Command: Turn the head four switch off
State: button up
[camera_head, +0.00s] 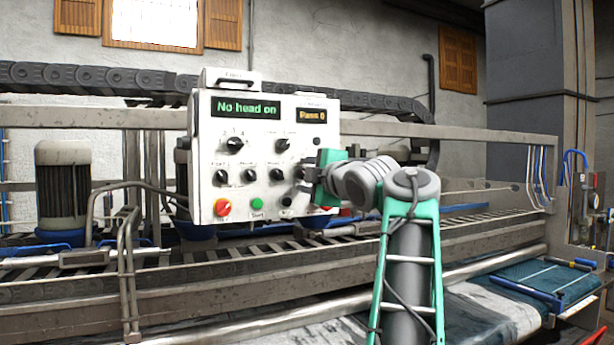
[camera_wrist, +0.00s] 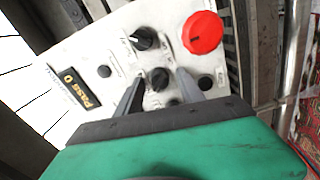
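The white control panel (camera_head: 268,158) carries black rotary knobs, with a row of small ones across its middle. My gripper (camera_head: 306,174) is at the right end of this row and covers part of it. In the wrist view my gripper (camera_wrist: 158,84) has its two dark fingers apart, with a small black knob (camera_wrist: 158,77) between the tips. I cannot tell whether the fingers touch it. A larger-looking black knob (camera_wrist: 143,38) is just beyond them. The labels are too blurred to tell which knob is head four. The green display (camera_head: 246,108) reads "No head on".
A red button (camera_wrist: 203,32) sits close to the fingers at the panel's lower right corner. The orange display (camera_head: 312,116) reads "Pass 0". Metal rails (camera_head: 470,240) run below the panel.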

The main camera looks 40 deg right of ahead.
jog(key=shift+s, duration=0.1)
jog(key=b+v, duration=0.2)
jog(key=v, duration=0.5)
jog(key=shift+s, duration=0.35)
jog(key=shift+a, duration=0.15)
